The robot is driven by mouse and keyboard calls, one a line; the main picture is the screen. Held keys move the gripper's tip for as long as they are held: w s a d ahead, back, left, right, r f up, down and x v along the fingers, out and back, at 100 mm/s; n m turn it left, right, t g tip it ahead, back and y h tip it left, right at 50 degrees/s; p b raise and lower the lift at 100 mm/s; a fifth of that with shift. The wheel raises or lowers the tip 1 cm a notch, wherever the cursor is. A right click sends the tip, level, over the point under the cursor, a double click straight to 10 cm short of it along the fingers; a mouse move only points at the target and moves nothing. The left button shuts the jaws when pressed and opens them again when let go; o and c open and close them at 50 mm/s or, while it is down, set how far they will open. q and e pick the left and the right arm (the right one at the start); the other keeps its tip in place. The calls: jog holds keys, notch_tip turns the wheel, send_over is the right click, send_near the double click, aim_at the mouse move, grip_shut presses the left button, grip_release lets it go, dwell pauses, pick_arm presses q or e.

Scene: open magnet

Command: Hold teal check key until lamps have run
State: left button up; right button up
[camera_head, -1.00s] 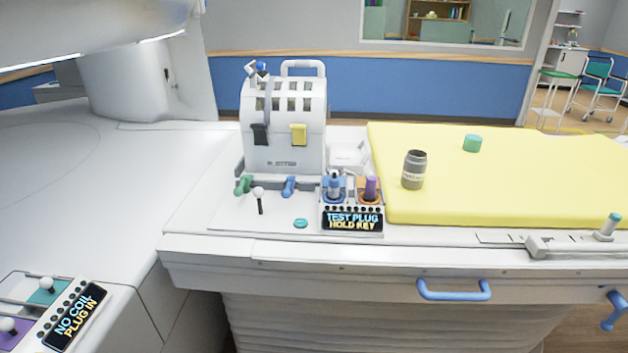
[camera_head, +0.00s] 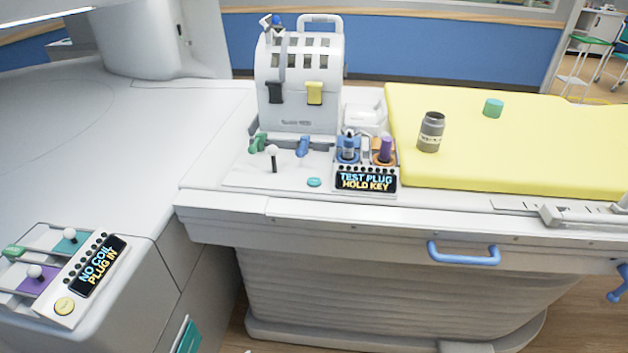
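The teal check key (camera_head: 314,182) is a small round button on the white panel at the front of the table, left of a dark display (camera_head: 366,181) reading "TEST PLUG HOLD KEY". A row of small dark lamps (camera_head: 367,169) runs along the top of that display; none looks lit. A blue socket (camera_head: 347,152) and an orange socket (camera_head: 383,155) sit behind it, with a blue-grey plug standing at the blue one and a purple plug (camera_head: 386,146) at the orange one. Neither of my grippers shows in the head view.
A white unit (camera_head: 300,100) with black and yellow tabs stands behind the panel. A grey jar (camera_head: 431,132) and a green cylinder (camera_head: 493,108) stand on the yellow mat (camera_head: 540,155).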

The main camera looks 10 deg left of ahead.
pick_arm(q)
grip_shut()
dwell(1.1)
